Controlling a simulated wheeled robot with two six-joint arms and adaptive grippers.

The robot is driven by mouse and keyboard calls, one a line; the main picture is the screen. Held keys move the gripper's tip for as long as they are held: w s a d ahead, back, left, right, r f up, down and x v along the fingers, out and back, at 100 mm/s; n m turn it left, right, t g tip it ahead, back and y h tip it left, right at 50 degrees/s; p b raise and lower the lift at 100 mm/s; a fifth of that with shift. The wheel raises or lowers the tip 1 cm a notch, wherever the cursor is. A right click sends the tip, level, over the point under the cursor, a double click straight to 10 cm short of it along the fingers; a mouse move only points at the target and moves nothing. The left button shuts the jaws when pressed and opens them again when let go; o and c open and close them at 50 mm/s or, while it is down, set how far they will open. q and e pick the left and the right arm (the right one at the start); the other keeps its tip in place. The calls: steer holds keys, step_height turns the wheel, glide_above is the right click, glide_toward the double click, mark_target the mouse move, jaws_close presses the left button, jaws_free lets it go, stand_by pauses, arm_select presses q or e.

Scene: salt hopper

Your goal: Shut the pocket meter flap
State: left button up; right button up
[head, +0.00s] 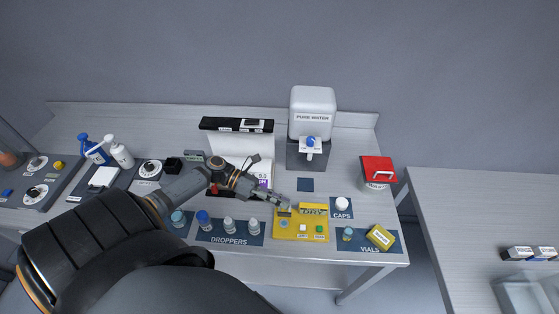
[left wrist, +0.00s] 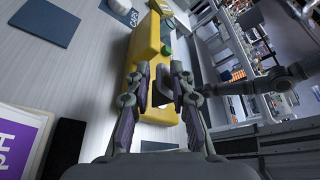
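The yellow pocket meter (head: 290,231) lies near the front middle of the bench, with small coloured buttons on its face. A raised yellow part with dark lettering, which looks like the flap (head: 313,209), is at its back edge. My left gripper (head: 286,206) is just over the meter's back left part. In the left wrist view the meter (left wrist: 148,42) shows beyond the fingers (left wrist: 161,82), which stand apart. A small grey piece is between them; I cannot tell whether it is touched. My right gripper is not in view.
A dropper mat (head: 228,239) with several bottles is left of the meter. A vials mat (head: 397,247) with a yellow box (head: 380,237) and a caps mat (head: 343,214) are to the right. A white water dispenser (head: 312,105) and red-lidded container (head: 377,171) stand behind.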

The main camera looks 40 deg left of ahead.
mark_target(284, 213)
arm_select(q)
jaws_close()
steer(key=shift+s+d+r+m+p, duration=0.1)
steer(key=shift+s+r+m+p, duration=0.15)
steer(key=shift+p, duration=0.65)
steer(key=m+p, duration=0.1)
steer(key=p, duration=0.1)
steer(key=s+t+y+p, duration=0.1)
steer(key=p, duration=0.1)
steer(key=d+m+p, duration=0.1)
steer(key=p, duration=0.1)
steer(key=shift+s+r+m, duration=0.25)
steer(key=shift+r+m, duration=0.1)
steer(key=shift+s+d+m+t+y+p, duration=0.1)
steer(key=shift+s+m+t+y+p, duration=0.05)
steer(key=shift+m+t+y+p, duration=0.2)
steer(key=shift+s+d+f+m+t+y+p, duration=0.35)
steer(key=shift+s+m+t+y, duration=0.25)
steer(key=shift+m, duration=0.25)
steer(key=m+t, duration=0.1)
steer(key=s+d+f+m+t+y, duration=0.1)
steer(key=m, duration=0.1)
steer(key=shift+s+m+t, duration=0.25)
steer(key=shift+m, duration=0.05)
